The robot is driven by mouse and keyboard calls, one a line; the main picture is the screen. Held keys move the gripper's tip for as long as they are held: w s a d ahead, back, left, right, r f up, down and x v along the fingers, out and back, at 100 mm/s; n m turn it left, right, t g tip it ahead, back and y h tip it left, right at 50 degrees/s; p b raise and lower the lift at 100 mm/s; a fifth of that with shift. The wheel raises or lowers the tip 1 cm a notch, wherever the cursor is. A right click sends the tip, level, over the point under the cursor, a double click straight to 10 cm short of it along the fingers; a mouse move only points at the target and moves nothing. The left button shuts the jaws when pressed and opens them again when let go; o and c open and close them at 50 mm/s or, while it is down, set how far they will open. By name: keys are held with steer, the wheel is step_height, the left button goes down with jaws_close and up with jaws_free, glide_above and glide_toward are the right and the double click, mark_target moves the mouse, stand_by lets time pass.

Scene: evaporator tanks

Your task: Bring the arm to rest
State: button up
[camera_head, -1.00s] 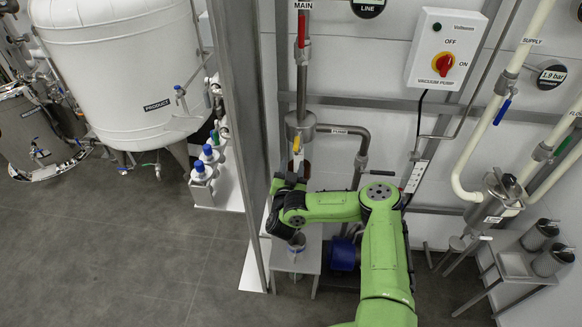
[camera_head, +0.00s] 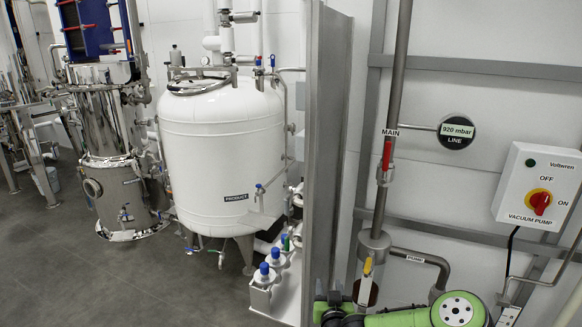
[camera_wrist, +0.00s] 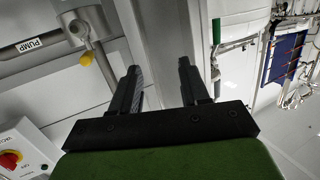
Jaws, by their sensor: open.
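My green arm (camera_head: 455,310) shows at the bottom of the head view, in front of the wall pipework. My gripper (camera_wrist: 158,80) shows in the wrist view with its two dark fingers apart and nothing between them. Its fingertips are out of frame or hidden in the head view.
A grey upright post (camera_head: 325,150) stands left of the arm. Beyond it are a white product tank (camera_head: 222,150) and blue-capped bottles (camera_head: 264,270). The vacuum pump switch box (camera_head: 540,187) is on the wall at right. Grey floor (camera_head: 60,250) is clear at left.

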steer(key=s+d+r+n+g+b, duration=0.15)
steer(key=s+r+g, duration=0.3)
steer(key=s, duration=0.45)
steer(key=s+r+n+g+b, duration=0.25)
steer(key=s+r, duration=0.25)
steer(key=s, duration=0.4)
steer(key=s+d+r+m+g+b, duration=0.1)
steer(key=s+m+g+b, duration=0.1)
steer(key=s, duration=1.8)
steer(key=shift+s+d+m+g+y, duration=0.35)
steer(key=shift+m+g, duration=0.15)
steer(key=shift+g, duration=0.4)
